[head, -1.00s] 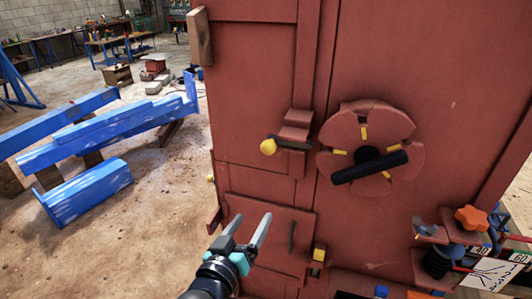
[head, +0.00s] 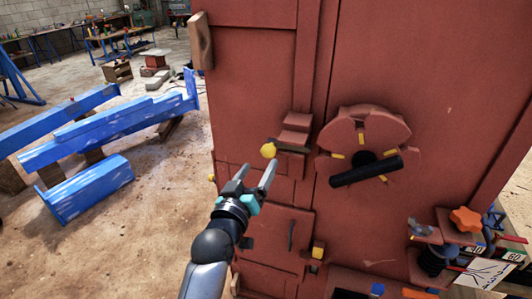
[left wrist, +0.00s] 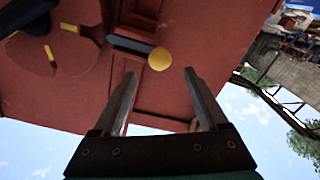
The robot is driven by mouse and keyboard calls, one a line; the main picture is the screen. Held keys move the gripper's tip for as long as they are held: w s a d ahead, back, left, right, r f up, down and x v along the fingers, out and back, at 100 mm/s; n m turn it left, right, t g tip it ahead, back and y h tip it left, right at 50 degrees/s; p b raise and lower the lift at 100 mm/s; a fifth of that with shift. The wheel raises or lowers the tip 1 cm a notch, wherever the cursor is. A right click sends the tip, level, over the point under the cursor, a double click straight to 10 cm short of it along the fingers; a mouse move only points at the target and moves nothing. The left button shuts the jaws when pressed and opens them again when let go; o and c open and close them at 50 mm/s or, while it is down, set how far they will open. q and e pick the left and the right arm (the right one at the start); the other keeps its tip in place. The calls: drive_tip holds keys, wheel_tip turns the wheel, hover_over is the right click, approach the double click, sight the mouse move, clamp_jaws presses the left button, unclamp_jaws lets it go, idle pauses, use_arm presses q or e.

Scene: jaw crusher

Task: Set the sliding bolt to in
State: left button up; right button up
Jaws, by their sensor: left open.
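The sliding bolt (head: 291,150) is a dark bar with a round yellow knob (head: 268,150) at its left end. It runs through a stepped red bracket (head: 296,130) on the red crusher door. The knob juts out left of the bracket. My left gripper (head: 258,168) is open and empty, its fingertips just below the knob in the head view. In the left wrist view, the knob (left wrist: 159,59) sits just beyond and between the two fingertips (left wrist: 160,74), and the dark bar (left wrist: 130,45) runs left from it. No contact shows. My right gripper is not in view.
A round red wheel with a black handle (head: 366,168) stands right of the bolt. A lower red hatch with a dark handle (head: 291,235) lies below. An orange knob (head: 467,219) is at the lower right. Blue beams (head: 110,130) lie on the floor to the left.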

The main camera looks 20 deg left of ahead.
sight(266, 154)
use_arm(q)
drive_tip(key=shift+w, duration=3.25)
drive_tip(key=shift+c, duration=0.2)
clamp_jaws()
